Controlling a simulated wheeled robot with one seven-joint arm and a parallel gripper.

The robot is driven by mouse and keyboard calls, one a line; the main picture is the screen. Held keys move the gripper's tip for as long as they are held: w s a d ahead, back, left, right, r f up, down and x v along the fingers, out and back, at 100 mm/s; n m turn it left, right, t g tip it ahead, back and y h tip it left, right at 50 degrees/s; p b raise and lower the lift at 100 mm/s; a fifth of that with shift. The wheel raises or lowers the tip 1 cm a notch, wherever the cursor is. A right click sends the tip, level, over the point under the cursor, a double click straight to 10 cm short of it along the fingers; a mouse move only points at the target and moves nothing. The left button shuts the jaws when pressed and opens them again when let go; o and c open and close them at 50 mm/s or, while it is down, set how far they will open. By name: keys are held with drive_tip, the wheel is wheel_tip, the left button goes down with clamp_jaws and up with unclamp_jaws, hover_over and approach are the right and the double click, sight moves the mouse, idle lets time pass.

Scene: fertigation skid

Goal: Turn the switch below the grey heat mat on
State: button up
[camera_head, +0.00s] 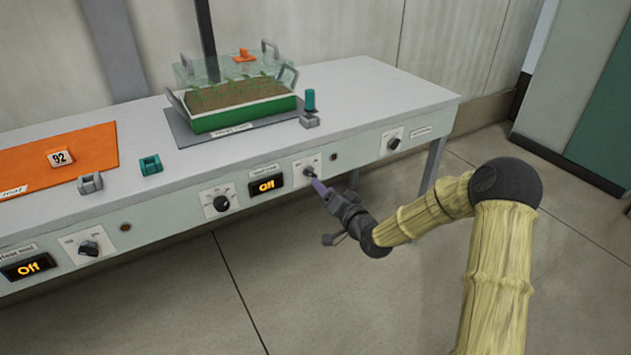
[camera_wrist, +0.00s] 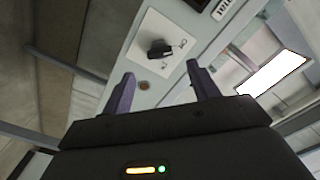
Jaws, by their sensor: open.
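The grey heat mat (camera_head: 173,122) lies on the bench under a green seed tray (camera_head: 240,115). On the bench front below it, a dark rotary switch (camera_head: 309,171) sits on a white plate, right of a display (camera_head: 267,184) reading "Off". My gripper (camera_head: 316,185) has purple fingers and is in front of this switch, partly covering it. In the wrist view the switch knob (camera_wrist: 159,48) is ahead of my open gripper (camera_wrist: 161,84), beyond the fingertips and apart from them. Nothing is between the fingers.
Another knob (camera_head: 221,203) is left of the display, and one (camera_head: 393,143) is farther right. An orange mat (camera_head: 95,150) lies at left, with its own "Off" display (camera_head: 28,267) and knob (camera_head: 88,248) below. Teal and grey clips stand on the bench. Floor in front is clear.

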sight(313, 175)
drive_tip(key=b+x, duration=0.1)
drive_tip(key=x, duration=0.5)
drive_tip(key=shift+w+a, duration=0.15)
drive_tip(key=c, duration=1)
